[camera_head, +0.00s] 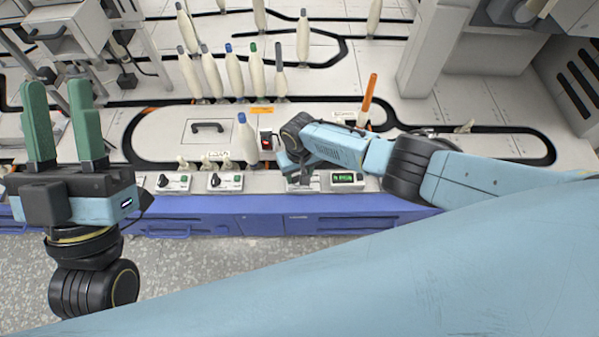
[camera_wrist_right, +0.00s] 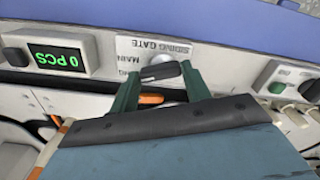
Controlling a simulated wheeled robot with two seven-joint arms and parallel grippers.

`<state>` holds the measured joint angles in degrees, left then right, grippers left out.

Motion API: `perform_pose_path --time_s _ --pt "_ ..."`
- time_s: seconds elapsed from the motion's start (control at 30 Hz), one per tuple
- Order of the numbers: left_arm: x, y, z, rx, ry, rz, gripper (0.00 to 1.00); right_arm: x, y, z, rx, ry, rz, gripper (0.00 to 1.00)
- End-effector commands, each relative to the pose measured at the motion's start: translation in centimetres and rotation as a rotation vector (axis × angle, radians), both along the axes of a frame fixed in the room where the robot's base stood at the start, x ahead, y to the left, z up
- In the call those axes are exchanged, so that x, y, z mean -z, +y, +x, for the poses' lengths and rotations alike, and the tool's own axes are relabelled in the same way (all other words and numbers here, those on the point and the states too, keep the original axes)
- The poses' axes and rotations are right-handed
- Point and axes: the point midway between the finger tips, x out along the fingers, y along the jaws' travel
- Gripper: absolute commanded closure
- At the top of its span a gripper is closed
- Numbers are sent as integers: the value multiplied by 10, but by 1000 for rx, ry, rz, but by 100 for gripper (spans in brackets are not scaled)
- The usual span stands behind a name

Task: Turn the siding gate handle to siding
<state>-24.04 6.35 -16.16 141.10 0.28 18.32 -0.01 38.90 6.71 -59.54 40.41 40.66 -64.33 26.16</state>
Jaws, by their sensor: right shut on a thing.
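The siding gate handle (camera_wrist_right: 160,72) is a short black lever on a pale panel, lying nearly crosswise in the right wrist view. The SIDING GATE label (camera_wrist_right: 155,46) appears upside down beside it, with MAIN printed near its left end. My right gripper (camera_wrist_right: 158,80) has its green fingers on either side of the handle and is shut on it. In the head view my right gripper (camera_head: 298,177) is down at the front console, and its wrist hides the handle. My left gripper (camera_head: 62,112) is open and empty, raised at the far left with fingers pointing up.
A counter box reading 0 PCS (camera_wrist_right: 57,57) sits close beside the handle; the head view shows it too (camera_head: 346,178). Two other switch boxes (camera_head: 174,182) (camera_head: 226,181) stand to the left. A blue-tipped bobbin (camera_head: 247,138) stands just behind the console, with several more farther back.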

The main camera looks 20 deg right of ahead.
Motion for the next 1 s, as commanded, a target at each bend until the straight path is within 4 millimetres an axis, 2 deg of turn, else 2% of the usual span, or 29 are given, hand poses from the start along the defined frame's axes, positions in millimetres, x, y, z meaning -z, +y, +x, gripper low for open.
perform_pose_path --time_s 0.5,0.8,1.0 --pt "-1 0 -2 0 -12 -4 64 1 0 0 -462 5 0 76" --pt "-1 1 -2 0 -17 -6 64 1 1 0 -629 5 0 76" --pt "-1 1 -3 0 -19 -7 64 1 1 1 -681 5 -1 76"
